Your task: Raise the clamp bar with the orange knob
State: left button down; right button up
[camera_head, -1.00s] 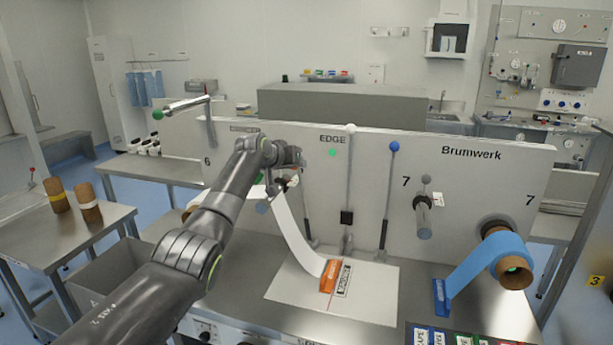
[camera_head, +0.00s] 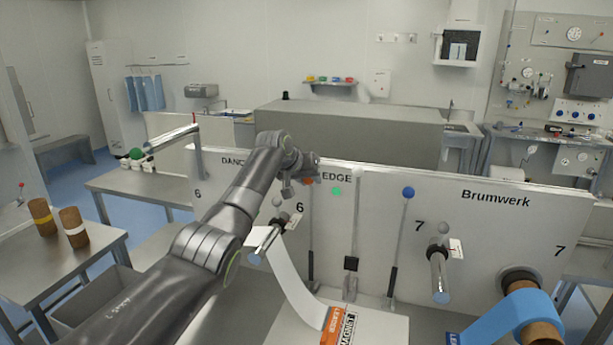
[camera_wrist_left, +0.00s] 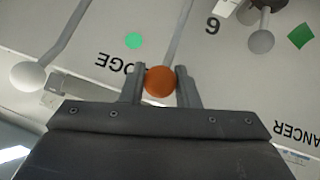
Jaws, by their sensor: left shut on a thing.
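The orange knob (camera_head: 308,181) tops a thin upright lever rod on the grey panel, just left of the EDGE label. My left gripper (camera_head: 303,180) is at the knob. In the left wrist view the orange knob (camera_wrist_left: 160,82) sits between the two fingers of the left gripper (camera_wrist_left: 160,88), which are shut on it. The rod runs up the picture behind the knob there. In the head view the lower rod ends in a dark sleeve near the table, and the gripper partly covers the knob. My right gripper is not in view.
A blue-knobbed lever (camera_head: 408,193) stands to the right. A white knob (camera_wrist_left: 28,75) on another rod shows in the left wrist view. A white web strip (camera_head: 290,280) runs down to an orange label block (camera_head: 333,326). A blue roll (camera_head: 520,312) is at the right.

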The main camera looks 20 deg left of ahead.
pick_arm(q)
jog(key=c, duration=1.3)
grip_release()
jog(key=shift+f, duration=0.15)
jog(key=shift+o, duration=0.9)
jog(key=shift+w+d, duration=0.1)
jog(key=shift+w, duration=0.2)
jog(key=shift+b+v, duration=0.85)
jog(key=shift+v, duration=0.6)
jog(key=b+v, duration=0.6)
jog(key=v, duration=0.8)
jog(key=shift+r, duration=0.25)
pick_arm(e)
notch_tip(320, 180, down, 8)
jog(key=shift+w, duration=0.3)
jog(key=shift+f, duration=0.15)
